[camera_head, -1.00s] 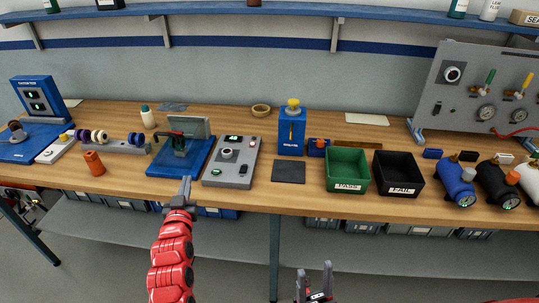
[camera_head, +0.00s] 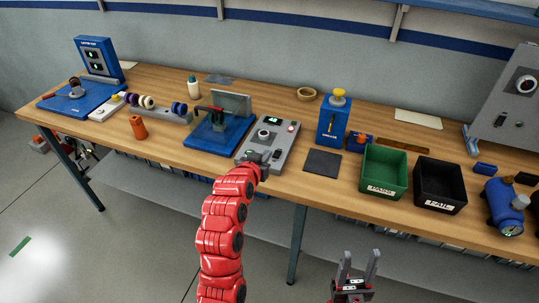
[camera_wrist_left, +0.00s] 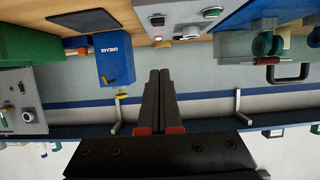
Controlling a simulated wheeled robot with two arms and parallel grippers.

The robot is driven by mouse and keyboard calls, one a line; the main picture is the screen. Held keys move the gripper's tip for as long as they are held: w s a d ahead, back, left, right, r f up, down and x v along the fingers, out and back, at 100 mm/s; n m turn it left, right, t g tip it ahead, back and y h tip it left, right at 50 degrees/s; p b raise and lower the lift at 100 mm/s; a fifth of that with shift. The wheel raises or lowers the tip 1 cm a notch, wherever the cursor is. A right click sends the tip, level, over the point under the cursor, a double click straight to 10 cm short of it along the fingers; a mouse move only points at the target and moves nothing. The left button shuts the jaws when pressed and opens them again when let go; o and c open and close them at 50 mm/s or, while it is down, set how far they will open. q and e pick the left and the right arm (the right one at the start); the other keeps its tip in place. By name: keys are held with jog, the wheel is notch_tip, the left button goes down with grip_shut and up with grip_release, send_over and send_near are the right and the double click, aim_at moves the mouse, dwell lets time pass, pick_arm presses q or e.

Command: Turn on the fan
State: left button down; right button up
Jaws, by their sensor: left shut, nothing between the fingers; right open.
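No thing that I can clearly recognise as a fan shows. A grey control box (camera_head: 285,143) stands near the middle of the table, with a knob, a small lit display, a red light and a dark switch. In the left wrist view the box (camera_wrist_left: 172,22) is at the top, with a green button (camera_wrist_left: 212,12). My left gripper (camera_head: 262,160) is shut and empty at the box's front part; I cannot tell whether it touches. Its closed fingers show in the wrist view (camera_wrist_left: 157,95). My right gripper (camera_head: 358,264) is open and empty in front of the table.
A blue fixture (camera_head: 212,137) stands left of the box. A dark mat (camera_head: 322,163), blue dispenser (camera_head: 333,122), green bin (camera_head: 383,174) and black bin (camera_head: 438,187) are to the right. An orange cylinder (camera_head: 138,127) and blue motor station (camera_head: 97,60) are at the left.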

pick_arm(q)
jog(key=p, duration=0.3)
send_over(274, 162)
notch_tip(274, 162, down, 3)
jog(key=shift+r, duration=0.15)
notch_tip(274, 162, down, 3)
jog(key=shift+f+p, duration=0.2)
jog(key=shift+p, duration=0.85)
jog(key=shift+f, duration=0.45)
